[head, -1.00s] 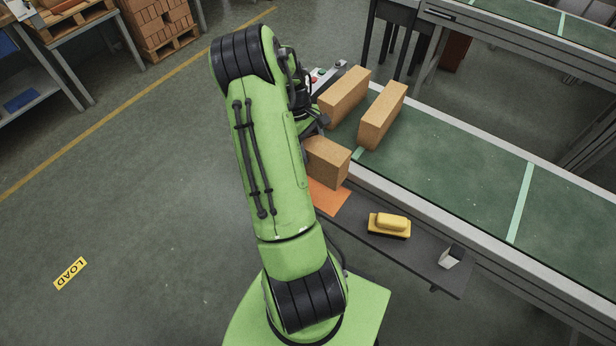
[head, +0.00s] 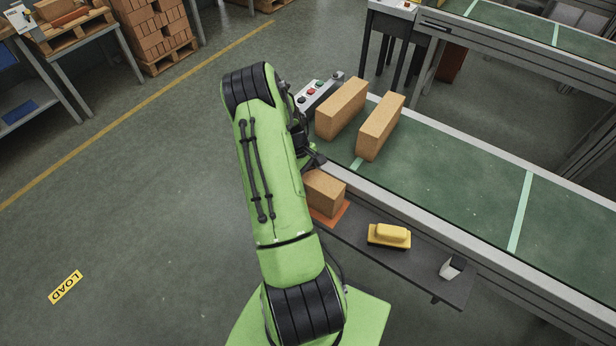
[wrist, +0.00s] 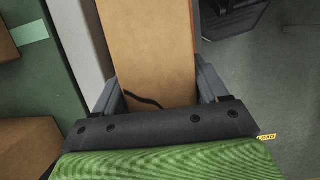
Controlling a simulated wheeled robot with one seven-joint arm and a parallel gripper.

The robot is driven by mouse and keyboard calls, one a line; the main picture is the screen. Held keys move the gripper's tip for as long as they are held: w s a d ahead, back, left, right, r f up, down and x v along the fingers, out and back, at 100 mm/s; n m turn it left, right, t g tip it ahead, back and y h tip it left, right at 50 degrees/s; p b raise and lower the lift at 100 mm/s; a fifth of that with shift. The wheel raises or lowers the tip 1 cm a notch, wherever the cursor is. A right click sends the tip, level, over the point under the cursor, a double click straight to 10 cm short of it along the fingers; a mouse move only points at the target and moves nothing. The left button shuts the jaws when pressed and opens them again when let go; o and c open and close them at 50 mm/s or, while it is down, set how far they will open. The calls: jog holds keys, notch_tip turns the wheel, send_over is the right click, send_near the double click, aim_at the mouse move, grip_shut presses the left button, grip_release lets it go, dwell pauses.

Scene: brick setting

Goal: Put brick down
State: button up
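A tan brick (head: 326,193) is at or just above the orange mat (head: 329,219) on the dark side shelf; I cannot tell whether it touches. My gripper (head: 314,162) is at the brick's upper end, partly hidden behind my arm. In the wrist view the brick (wrist: 150,45) lies between the two fingers of my gripper (wrist: 160,88), with one finger against each side. My arm hides the brick's left part in the head view.
Two more bricks stand on the green conveyor (head: 450,180): one left (head: 341,108), one right (head: 381,126). A yellow brush (head: 389,235) and a small white-and-black item (head: 452,267) lie on the shelf (head: 415,262). A button box (head: 316,92) is behind.

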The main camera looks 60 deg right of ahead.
jog(key=o, duration=0.4)
jog(key=p+v, duration=0.1)
jog(key=v, duration=1.1)
jog(key=shift+r, duration=0.15)
jog(key=w+a+r+t+h, duration=0.15)
jog(key=w+a+r, duration=0.25)
jog(key=a+r, duration=0.4)
jog(key=w+a+r+t, duration=0.3)
jog(key=a+r, duration=0.4)
jog(key=a, duration=0.2)
jog(key=s+a+r+t, duration=0.1)
jog(key=s+a+r, duration=0.1)
jog(key=a, duration=0.4)
jog(key=s+a+r+n+t, duration=0.1)
jog(key=s+a+t, duration=0.1)
jog(key=s+a, duration=0.3)
jog(key=s+a+r+t+y, duration=0.1)
jog(key=s+a, duration=0.3)
jog(key=a, duration=0.5)
jog(key=shift+r+n+t, duration=0.25)
jog(key=shift+r+n, duration=0.15)
jog(key=shift+r, duration=0.45)
